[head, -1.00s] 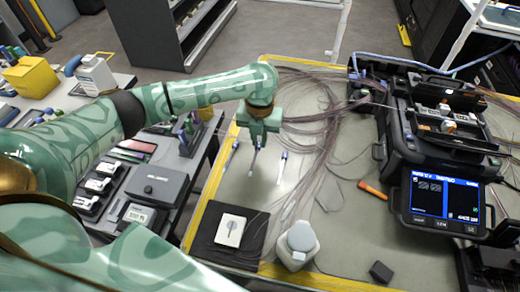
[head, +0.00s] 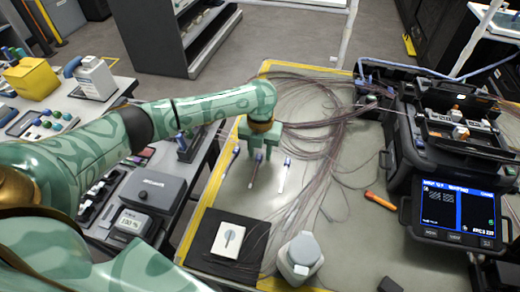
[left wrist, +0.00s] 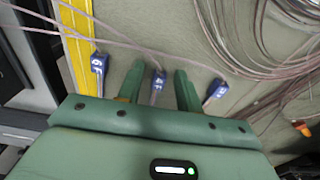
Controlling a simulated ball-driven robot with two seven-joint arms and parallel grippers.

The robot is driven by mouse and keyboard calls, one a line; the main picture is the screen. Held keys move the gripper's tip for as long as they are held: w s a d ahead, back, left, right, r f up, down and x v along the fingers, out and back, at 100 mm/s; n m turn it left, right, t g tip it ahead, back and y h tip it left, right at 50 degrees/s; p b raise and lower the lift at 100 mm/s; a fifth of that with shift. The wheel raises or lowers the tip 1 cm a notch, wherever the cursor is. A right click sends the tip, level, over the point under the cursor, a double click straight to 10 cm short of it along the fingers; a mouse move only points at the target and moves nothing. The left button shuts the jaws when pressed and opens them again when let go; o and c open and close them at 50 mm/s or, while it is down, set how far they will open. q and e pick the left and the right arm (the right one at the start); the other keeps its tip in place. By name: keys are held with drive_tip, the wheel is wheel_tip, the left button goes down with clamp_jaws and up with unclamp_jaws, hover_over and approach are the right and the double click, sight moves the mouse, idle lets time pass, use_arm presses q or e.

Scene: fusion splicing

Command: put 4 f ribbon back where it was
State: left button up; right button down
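The 4 f ribbon's blue tag (left wrist: 159,80), whose white mark looks like 4 F, lies on the bench between two other blue-tagged ribbons. My left gripper (left wrist: 158,84) is over it, open, with one finger on each side of the tag and a gap on both sides. In the head view the left gripper (head: 258,150) points down at the ribbon (head: 255,172) near the bench's yellow left edge. The left neighbouring tag (left wrist: 98,63) is by the yellow strip; the right neighbouring tag (left wrist: 216,90) is just outside the right finger. My right gripper is not in view.
Loose fibre loops (head: 325,125) spread right of the gripper. The splicer (head: 450,140) with its lit screen (head: 457,207) stands at the right.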

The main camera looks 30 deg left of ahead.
use_arm(q)
drive_tip(key=shift+r, duration=0.1)
